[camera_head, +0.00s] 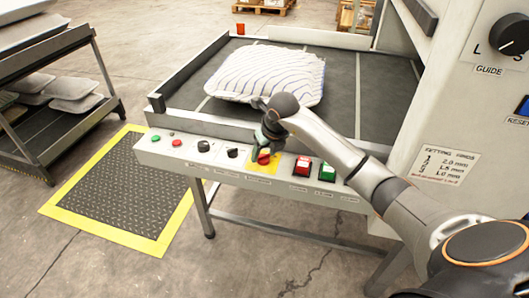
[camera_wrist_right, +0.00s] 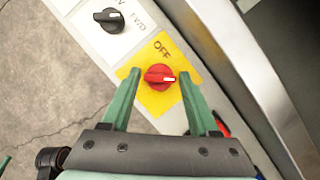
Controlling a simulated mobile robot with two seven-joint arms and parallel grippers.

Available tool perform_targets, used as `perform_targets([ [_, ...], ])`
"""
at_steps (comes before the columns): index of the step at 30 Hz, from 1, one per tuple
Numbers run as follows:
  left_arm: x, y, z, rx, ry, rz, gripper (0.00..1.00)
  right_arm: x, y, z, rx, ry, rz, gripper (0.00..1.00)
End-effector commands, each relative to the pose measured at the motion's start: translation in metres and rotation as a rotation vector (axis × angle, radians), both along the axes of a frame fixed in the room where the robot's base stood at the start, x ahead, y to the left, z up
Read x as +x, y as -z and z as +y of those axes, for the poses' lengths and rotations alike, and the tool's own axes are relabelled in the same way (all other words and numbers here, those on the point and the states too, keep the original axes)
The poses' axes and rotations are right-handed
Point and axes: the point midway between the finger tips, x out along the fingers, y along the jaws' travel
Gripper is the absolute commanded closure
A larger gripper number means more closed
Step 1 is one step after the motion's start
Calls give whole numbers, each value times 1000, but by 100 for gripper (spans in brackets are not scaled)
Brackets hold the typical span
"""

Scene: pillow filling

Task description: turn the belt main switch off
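The belt main switch is a red rotary knob (camera_head: 264,155) on a yellow plate on the front control panel. My right gripper (camera_head: 268,138) is over the switch, pointing down. Its green fingers (camera_wrist_right: 160,74) are apart, one on each side of the knob, with visible gaps; I cannot tell how far above the panel they are. My left gripper is not in view.
A black knob (camera_head: 232,153) is left of the switch; red (camera_head: 302,165) and green (camera_head: 327,172) buttons are right of it. A striped pillow (camera_head: 268,75) lies on the belt (camera_head: 365,88) behind. A rack (camera_head: 55,115) and a yellow-edged mat (camera_head: 125,185) are left.

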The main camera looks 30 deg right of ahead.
Motion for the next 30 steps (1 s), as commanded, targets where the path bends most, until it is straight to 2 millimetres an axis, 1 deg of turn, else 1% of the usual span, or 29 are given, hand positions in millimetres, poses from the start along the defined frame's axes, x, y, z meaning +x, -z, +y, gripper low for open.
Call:
perform_targets([
  [1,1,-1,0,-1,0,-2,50,0,0,0,0,0,0,46],
  [2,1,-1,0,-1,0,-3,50,0,0,0,0,0,0,49],
  [15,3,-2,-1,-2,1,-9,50,0,0,0,0,0,0,99],
  [16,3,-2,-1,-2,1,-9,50,0,0,0,0,0,0,100],
  [23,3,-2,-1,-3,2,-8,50,0,0,-1,-1,-10,0,100],
  [30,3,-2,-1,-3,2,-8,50,0,-1,-2,-2,-99,1,100],
])
